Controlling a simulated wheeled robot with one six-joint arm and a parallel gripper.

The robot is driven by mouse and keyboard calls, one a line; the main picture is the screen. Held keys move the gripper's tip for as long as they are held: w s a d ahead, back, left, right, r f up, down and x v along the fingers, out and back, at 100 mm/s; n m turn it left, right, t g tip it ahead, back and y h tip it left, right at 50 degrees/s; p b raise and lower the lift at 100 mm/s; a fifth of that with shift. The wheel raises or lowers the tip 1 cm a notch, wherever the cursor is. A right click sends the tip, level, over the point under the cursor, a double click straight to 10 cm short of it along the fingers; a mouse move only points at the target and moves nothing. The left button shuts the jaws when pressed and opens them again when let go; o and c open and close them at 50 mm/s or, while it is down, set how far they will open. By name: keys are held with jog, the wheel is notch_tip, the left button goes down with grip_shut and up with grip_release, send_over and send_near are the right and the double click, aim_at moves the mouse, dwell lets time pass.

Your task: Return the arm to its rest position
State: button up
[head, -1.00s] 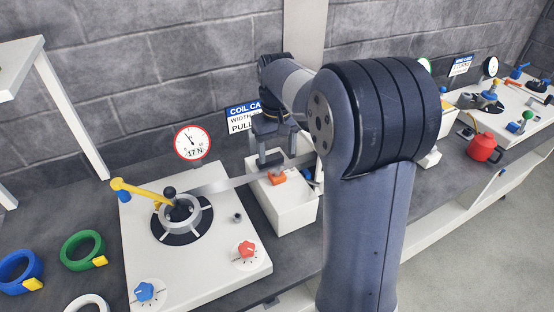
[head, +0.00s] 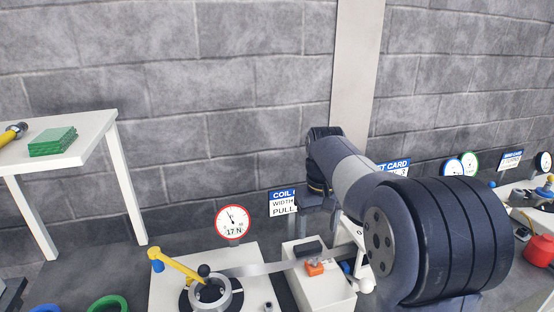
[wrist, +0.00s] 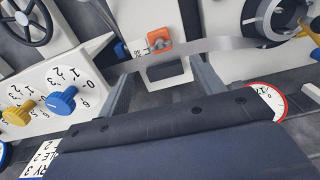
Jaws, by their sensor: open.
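My arm reaches forward from the lower right in the head view. My gripper (head: 318,222) hangs at its far end, just above and behind the white feed box (head: 325,289). In the wrist view my gripper (wrist: 164,76) shows two grey fingers spread apart with nothing held. A thin metal strip (head: 262,268) runs from the coil holder (head: 208,294) to the box, past an orange block (head: 314,268) and a black block (head: 308,249). The strip (wrist: 215,45) and orange block (wrist: 159,40) lie beyond the fingertips in the wrist view. Whether the fingers touch anything is unclear.
A gauge (head: 232,222) reading 17 N and a coil card (head: 283,203) stand behind the machine. A yellow lever (head: 175,265) sits beside the coil. A white shelf (head: 85,146) is at left, a red pot (head: 539,251) at right. The brick wall stands close behind.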

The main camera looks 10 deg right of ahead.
notch_tip(320, 180, down, 9)
jog(key=shift+f, duration=0.1)
dwell(0.5)
